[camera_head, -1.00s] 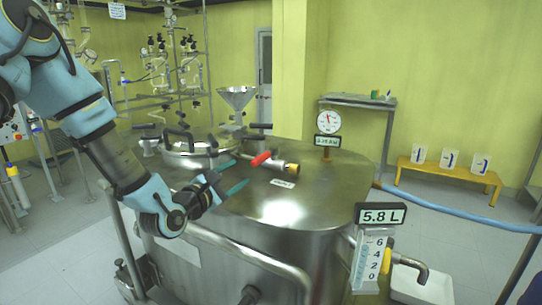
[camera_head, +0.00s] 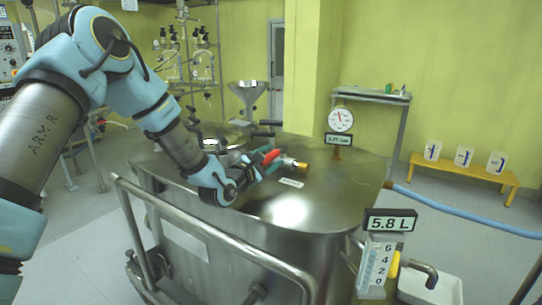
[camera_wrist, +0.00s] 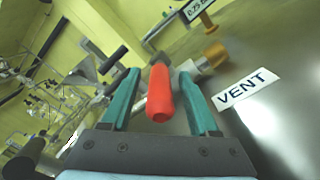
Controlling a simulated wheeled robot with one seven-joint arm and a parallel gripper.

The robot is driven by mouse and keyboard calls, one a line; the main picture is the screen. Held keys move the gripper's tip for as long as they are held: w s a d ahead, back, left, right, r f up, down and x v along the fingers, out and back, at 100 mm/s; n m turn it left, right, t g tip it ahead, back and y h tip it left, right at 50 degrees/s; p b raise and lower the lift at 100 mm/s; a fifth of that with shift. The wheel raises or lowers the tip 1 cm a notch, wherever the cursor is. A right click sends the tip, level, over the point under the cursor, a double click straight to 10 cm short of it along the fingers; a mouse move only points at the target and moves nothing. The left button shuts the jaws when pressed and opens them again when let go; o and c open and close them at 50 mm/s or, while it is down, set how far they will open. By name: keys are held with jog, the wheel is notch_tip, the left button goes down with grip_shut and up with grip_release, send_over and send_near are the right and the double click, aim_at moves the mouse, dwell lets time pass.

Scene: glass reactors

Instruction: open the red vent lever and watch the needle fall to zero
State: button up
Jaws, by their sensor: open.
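The red vent lever (camera_head: 271,157) sits on a metal fitting with a brass end on top of the steel vessel (camera_head: 310,205). In the wrist view the red lever (camera_wrist: 160,95) lies between the two teal fingers of my open gripper (camera_wrist: 158,78), with a gap on each side. My gripper (camera_head: 268,163) also shows at the lever in the head view. A label reading VENT (camera_wrist: 246,88) lies to the right of the lever. The round pressure gauge (camera_head: 340,120) stands behind; its needle points roughly upward, its exact reading too small to tell.
A small display (camera_head: 339,139) sits under the gauge. A 5.8 L display (camera_head: 390,223) and level scale stand at the vessel's front right. A steel rail (camera_head: 215,235) runs along the front. A funnel (camera_head: 247,92) and a blue hose (camera_head: 460,211) are nearby.

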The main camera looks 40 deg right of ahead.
grip_shut()
dwell(0.6)
dwell(0.9)
